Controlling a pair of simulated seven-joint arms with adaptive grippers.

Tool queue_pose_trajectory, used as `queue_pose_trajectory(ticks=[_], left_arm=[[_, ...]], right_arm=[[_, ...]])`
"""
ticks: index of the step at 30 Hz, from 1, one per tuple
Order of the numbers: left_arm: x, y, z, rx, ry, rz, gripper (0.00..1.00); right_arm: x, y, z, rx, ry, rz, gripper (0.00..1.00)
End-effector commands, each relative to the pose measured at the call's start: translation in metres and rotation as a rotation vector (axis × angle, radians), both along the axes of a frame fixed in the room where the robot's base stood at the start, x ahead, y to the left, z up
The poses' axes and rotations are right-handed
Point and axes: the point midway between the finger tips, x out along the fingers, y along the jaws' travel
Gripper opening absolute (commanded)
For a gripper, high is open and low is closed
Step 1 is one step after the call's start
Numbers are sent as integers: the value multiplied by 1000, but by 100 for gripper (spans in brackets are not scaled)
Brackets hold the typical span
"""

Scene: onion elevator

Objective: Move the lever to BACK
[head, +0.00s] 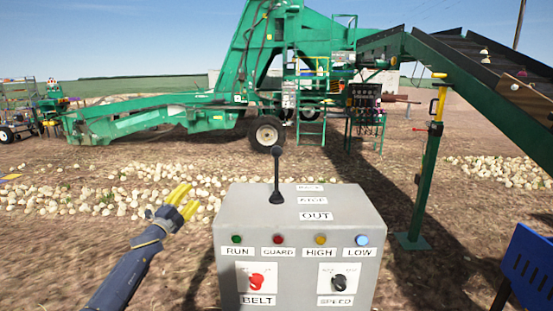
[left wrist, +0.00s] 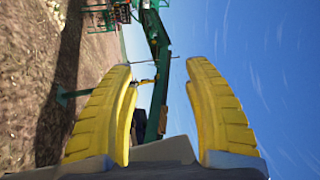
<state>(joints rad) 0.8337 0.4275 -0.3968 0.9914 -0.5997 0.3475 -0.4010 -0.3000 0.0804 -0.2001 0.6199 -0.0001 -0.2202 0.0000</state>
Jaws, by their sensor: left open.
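The lever (head: 277,172) is a black stick with a dark knob that stands up from the top of a grey control box (head: 230,208). Labels lie to its right on the box top; OUT is the nearest and the farther ones are small and hard to read. The lever looks close to upright. My left gripper (head: 184,200) is to the left of the box, apart from the lever, with yellow fingers. In the left wrist view its fingers (left wrist: 163,110) are spread with nothing between them. A grey surface shows low between them. My right gripper is not in view.
The box front has RUN, GUARD, HIGH and LOW lights, a red BELT knob (head: 257,281) and a black SPEED knob (head: 338,283). A green machine (head: 150,115) and a conveyor (head: 490,80) stand behind. A blue panel (head: 530,268) is at the right. Air between gripper and lever is clear.

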Motion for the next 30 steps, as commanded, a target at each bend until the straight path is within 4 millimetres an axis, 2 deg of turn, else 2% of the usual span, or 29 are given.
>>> queue_pose_trajectory(ticks=[1, 4, 6, 9, 10, 12, 14, 18, 21, 24, 30], left_arm=[[-2, -8, 54, 82, -97, -31, 51], [-20, -32, 144, 278, -297, -96, 51], [-41, -52, 201, 438, -447, -140, 51], [-80, -84, 260, 689, -666, -205, 51], [-92, -92, 269, 758, -724, -226, 51], [-116, -111, 277, 907, -840, -272, 51], [-133, -124, 273, 1017, -925, -314, 51], [-165, -151, 246, 1206, -1090, -414, 51], [-180, -159, 233, 1291, -1190, -460, 51], [-188, -160, 225, 1332, -1253, -482, 51], [-192, -165, 224, 1352, -1311, -475, 51]], right_arm=[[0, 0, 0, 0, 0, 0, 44], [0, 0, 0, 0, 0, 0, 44], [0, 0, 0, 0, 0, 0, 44], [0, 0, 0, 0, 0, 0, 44], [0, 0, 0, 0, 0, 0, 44], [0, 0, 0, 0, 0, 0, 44], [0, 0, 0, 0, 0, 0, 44], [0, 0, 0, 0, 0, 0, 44], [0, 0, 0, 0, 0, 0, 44], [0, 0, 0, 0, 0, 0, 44], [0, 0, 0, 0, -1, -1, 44]])
